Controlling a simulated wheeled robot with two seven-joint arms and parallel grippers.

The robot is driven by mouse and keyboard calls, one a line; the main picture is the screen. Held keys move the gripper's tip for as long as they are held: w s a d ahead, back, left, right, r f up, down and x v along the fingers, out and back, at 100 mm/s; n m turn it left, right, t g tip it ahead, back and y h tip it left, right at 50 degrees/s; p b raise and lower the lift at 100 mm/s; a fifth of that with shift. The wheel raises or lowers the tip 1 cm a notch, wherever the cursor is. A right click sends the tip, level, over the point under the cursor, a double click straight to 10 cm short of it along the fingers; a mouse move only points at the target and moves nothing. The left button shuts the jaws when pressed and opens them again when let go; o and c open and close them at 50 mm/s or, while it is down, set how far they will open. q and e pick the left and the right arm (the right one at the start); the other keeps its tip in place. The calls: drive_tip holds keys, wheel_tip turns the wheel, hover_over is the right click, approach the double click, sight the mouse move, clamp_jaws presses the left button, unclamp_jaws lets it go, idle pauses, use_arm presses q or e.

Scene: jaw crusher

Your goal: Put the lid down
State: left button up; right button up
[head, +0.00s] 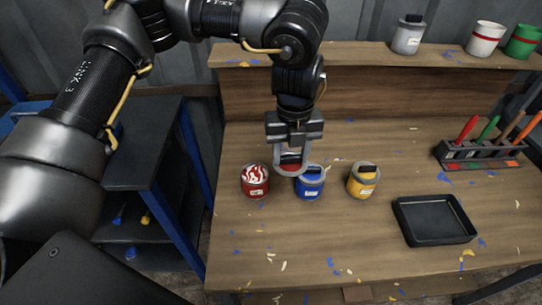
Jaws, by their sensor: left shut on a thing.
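My left gripper (291,148) points down over the workbench and is shut on a round grey-rimmed lid (291,171). The lid hangs tilted, with a red and dark middle showing. In the picture it lies between the red paint can (255,189) and the blue paint can (310,189), overlapping the blue can's left edge. I cannot tell whether it touches that can. The red can stands open, with red and white paint showing inside. The blue can appears to have a lid with a dark handle. My right gripper is out of view.
A yellow can (363,188) with a dark-handled top stands right of the blue one. A black tray (434,220) lies farther right. A rack (480,153) holds several tools behind it. Several containers stand on the back shelf (450,60). The bench front (290,245) is clear except for paint flecks.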

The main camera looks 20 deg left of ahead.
use_arm(q)
drive_tip(key=shift+s+d+r, duration=0.2)
drive_tip(key=shift+d+r, duration=0.1)
drive_tip(key=shift+d, duration=0.3)
drive_tip(key=shift+s+d+r, duration=0.15)
drive_tip(key=shift+d+r, duration=0.1)
drive_tip(key=shift+d, duration=0.35)
drive_tip(key=shift+w+a+r+n, duration=0.15)
drive_tip(key=shift+a+n, duration=0.4)
drive_tip(key=shift+n, duration=0.65)
drive_tip(key=a+n, duration=0.1)
drive_tip(key=n, duration=0.1)
drive_tip(key=a+n, duration=0.1)
drive_tip(key=n, duration=0.2)
drive_tip(key=a+n, duration=0.1)
drive_tip(key=n, duration=0.2)
drive_tip(key=shift+a+r, duration=0.3)
drive_tip(key=shift+r, duration=0.05)
drive_tip(key=a+n, duration=0.6)
drive_tip(key=n, duration=1)
drive_tip(key=shift+s+r, duration=0.35)
drive_tip(key=shift+s, duration=0.05)
